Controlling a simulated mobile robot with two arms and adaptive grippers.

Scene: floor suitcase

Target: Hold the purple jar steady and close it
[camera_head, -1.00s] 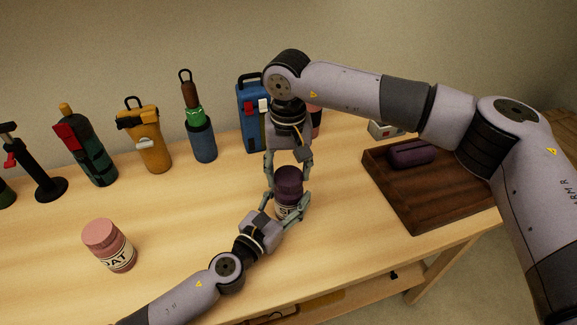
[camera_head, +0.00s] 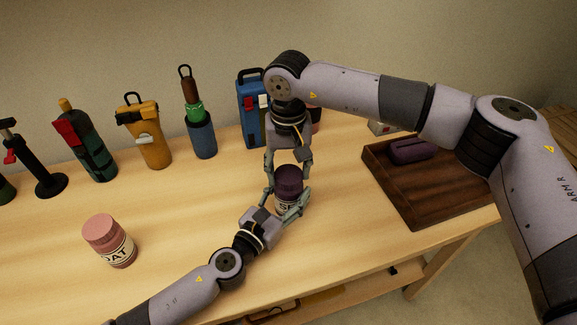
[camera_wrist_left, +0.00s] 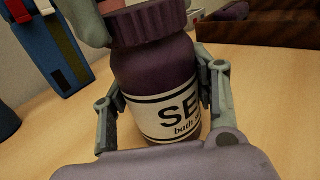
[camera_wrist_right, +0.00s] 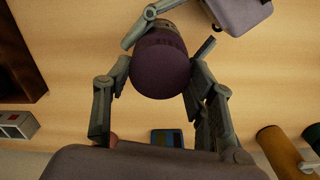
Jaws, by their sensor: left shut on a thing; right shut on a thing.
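A pale label with dark letters faces the left wrist camera on the jar body (camera_wrist_left: 158,78). My left gripper (camera_head: 291,207) is shut around the jar's body, one finger on each side. My right gripper (camera_head: 287,178) comes down from above, its fingers on both sides of the lid. The ribbed lid also shows in the left wrist view (camera_wrist_left: 150,25) and from above in the right wrist view (camera_wrist_right: 160,66). Whether the lid is fully seated cannot be told.
A pink jar (camera_head: 108,241) stands at the left front. A dark wooden tray (camera_head: 425,212) with a purple object (camera_head: 412,149) is at the right. Several bottles and tools, including a yellow flask (camera_head: 150,140) and a blue case (camera_head: 250,110), line the back.

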